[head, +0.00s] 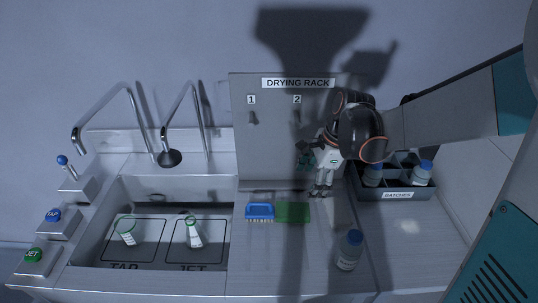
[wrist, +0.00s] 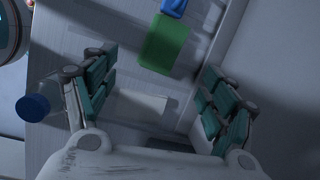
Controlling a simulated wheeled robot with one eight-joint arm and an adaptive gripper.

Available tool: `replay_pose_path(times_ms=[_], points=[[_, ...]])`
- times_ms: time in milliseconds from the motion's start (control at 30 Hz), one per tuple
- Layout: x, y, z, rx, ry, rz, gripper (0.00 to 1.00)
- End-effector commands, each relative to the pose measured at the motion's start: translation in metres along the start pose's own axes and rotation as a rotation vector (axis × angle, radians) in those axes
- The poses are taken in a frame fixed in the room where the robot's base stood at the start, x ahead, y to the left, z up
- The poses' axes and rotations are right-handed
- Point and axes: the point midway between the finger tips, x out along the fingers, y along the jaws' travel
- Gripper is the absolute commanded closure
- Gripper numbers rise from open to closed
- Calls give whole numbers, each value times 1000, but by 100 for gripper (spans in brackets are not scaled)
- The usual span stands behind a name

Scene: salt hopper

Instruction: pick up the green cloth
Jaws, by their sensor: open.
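The green cloth (head: 293,212) lies flat on the counter below the drying rack board, just right of a blue brush (head: 259,211). In the wrist view the cloth (wrist: 165,44) shows at upper middle, beyond the open fingers. My gripper (head: 320,190) hangs above the counter, to the right of the cloth and a little behind it in the head view. In the wrist view my gripper (wrist: 157,78) has its fingers wide apart with nothing between them. The cloth is apart from the fingers and in full view of the head camera.
A blue-capped bottle (head: 349,250) stands front right of the cloth; it also shows at left in the wrist view (wrist: 33,107). The drying rack board (head: 262,140) rises behind. A batches crate (head: 396,193) with bottles stands right. The sink (head: 160,255) with two flasks lies left.

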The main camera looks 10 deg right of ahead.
Motion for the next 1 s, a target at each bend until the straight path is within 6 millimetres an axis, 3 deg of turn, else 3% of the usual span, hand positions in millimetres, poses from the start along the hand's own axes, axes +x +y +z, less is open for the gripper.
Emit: replay_pose_path(times_ms=[300,700,1000], points=[[22,-14,-14,208,-32,53,22],[89,-11,-12,213,-32,54,22],[109,-10,-11,214,-32,53,22]])
